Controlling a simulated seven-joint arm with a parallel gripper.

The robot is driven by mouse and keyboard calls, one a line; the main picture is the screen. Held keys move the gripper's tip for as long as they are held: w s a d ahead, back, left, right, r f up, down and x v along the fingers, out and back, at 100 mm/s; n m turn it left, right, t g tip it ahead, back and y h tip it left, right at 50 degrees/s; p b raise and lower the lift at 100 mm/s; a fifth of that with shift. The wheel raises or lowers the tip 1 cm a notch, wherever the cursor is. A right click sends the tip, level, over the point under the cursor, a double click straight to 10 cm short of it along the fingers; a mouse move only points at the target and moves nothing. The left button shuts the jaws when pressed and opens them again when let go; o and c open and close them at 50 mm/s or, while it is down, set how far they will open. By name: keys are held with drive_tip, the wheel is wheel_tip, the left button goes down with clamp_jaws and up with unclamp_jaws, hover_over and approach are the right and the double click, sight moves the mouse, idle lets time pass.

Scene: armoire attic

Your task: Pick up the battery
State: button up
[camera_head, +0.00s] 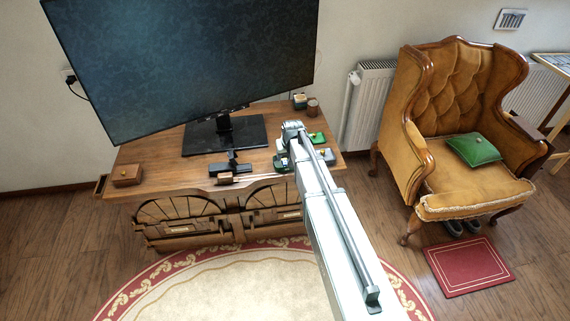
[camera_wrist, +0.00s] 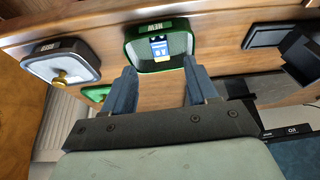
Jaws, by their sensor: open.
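The battery (camera_wrist: 159,48) is small, blue and white, and lies in a green-rimmed tray (camera_wrist: 136,54) marked NEW in the wrist view. My gripper (camera_wrist: 160,80) is open and empty. Its two blue-grey fingers point toward the tray, one on each side of the battery's line, with the battery beyond the fingertips. In the head view my arm reaches over the right part of the wooden desk (camera_head: 165,165), and I cannot make out the battery there.
A second tray (camera_wrist: 60,75), seemingly marked USED, holds a brass-coloured item. A green object (camera_wrist: 96,94) lies near it. A black tray (camera_wrist: 275,33) and a dark box-like object are at right. A large monitor (camera_head: 190,60) stands on the desk; an armchair (camera_head: 460,110) is at right.

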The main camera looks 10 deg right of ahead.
sight(285, 162)
drive_tip(key=shift+x, duration=3.4)
clamp_jaws()
drive_tip(key=shift+r, duration=0.2)
